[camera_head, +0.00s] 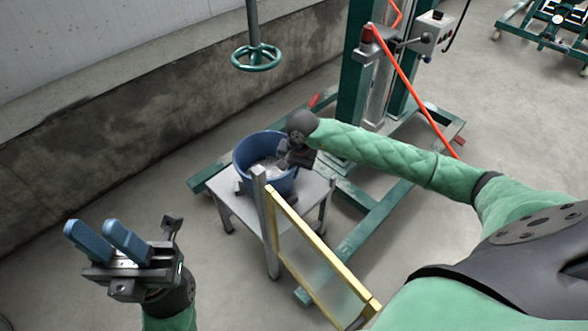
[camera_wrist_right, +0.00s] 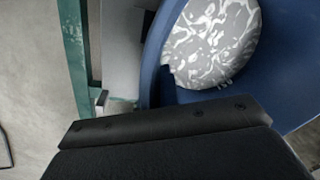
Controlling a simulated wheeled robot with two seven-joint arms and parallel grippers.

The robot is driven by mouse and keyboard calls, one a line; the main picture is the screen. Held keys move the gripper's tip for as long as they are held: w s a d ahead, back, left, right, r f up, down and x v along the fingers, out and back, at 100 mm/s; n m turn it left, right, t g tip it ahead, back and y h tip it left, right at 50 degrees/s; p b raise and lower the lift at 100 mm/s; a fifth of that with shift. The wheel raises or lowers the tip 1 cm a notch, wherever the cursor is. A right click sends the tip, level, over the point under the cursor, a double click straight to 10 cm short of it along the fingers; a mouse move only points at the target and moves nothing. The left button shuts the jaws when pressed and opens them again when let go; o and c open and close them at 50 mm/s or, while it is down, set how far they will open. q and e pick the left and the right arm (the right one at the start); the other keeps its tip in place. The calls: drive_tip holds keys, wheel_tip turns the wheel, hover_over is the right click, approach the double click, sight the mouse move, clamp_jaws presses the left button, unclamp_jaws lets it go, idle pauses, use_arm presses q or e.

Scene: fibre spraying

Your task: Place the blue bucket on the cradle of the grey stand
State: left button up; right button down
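The blue bucket (camera_head: 243,158) is at or just above the top of a small light-grey stand (camera_head: 234,210) in the head view; whether it rests there is unclear. It holds a mottled grey-white content, and its blue wall (camera_wrist_right: 285,75) fills the right of the right wrist view. My right gripper (camera_head: 290,160) is at the bucket's right rim, partly over it. Its fingers are hidden, so I cannot tell if they grip the rim. No separate cradle can be made out. My left gripper (camera_head: 106,240) is empty, its blue fingers apart, left of the stand.
A yellow-edged frame (camera_head: 312,240) and a grey post stand in front of the stand. A green machine frame (camera_head: 350,240) with a red hose (camera_head: 409,75) is behind and to the right. A green handwheel (camera_head: 256,58) hangs above. A concrete wall is at the left.

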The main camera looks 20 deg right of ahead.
drive_tip(key=shift+f, duration=0.1)
drive_tip(key=c, duration=1.6)
unclamp_jaws()
drive_tip(key=shift+c, duration=0.2)
wheel_tip(320, 180, up, 12)
drive_tip(key=s+d+p, duration=0.1)
drive_tip(key=p, duration=0.1)
